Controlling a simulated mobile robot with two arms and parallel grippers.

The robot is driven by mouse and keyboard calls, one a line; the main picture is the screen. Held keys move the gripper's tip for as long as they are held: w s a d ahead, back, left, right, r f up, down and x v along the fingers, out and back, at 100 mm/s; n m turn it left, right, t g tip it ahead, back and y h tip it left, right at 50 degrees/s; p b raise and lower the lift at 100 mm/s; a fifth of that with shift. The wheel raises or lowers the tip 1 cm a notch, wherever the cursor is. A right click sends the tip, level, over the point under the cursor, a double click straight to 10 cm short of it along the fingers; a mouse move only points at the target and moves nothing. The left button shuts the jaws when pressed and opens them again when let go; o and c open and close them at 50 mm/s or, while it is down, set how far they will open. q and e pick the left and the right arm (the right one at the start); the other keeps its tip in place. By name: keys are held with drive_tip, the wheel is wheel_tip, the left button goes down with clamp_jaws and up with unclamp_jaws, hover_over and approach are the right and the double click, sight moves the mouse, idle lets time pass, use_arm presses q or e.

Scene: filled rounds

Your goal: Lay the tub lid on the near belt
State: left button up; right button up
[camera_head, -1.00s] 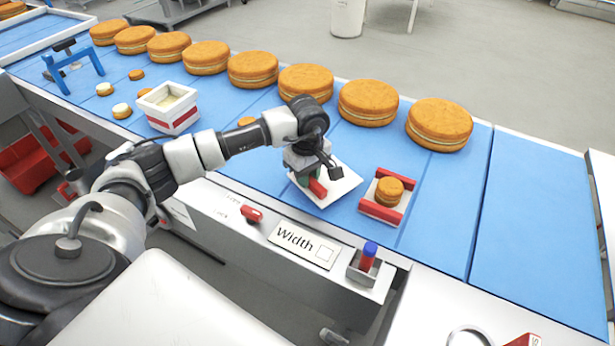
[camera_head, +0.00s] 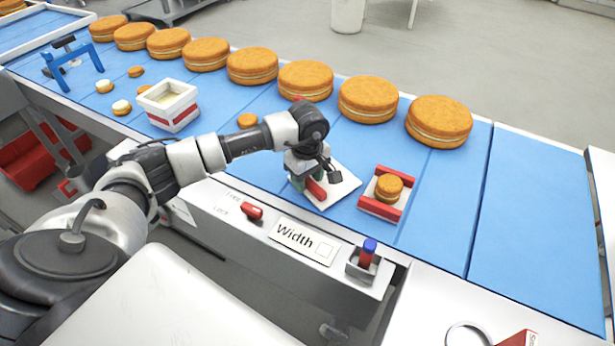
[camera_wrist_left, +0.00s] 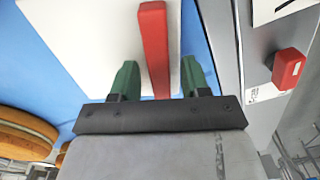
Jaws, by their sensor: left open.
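The tub lid (camera_head: 343,187) is a white square plate with a red handle bar (camera_wrist_left: 154,45) standing on it. It lies flat on the blue near belt (camera_head: 255,178), close to its front edge. My left gripper (camera_head: 306,186) is down at the lid, with its green fingers open. In the left wrist view the fingers (camera_wrist_left: 158,80) stand one on each side of the red handle, with gaps showing. The white tub (camera_head: 172,115) with a red band stands open on the belt to the left, with pale filling inside. My right gripper is not in view.
A red-and-white holder (camera_head: 380,207) with a small filled round stands right of the lid. Large filled rounds (camera_head: 306,80) line the far edge. A red lever (camera_head: 252,211) and a Width sign (camera_head: 303,242) are on the front rail. The belt's right end is clear.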

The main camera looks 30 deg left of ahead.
use_arm(q)
drive_tip(key=shift+r, duration=0.45)
wheel_tip(320, 180, up, 11)
drive_tip(key=b, duration=0.3)
drive_tip(key=shift+r, duration=0.15)
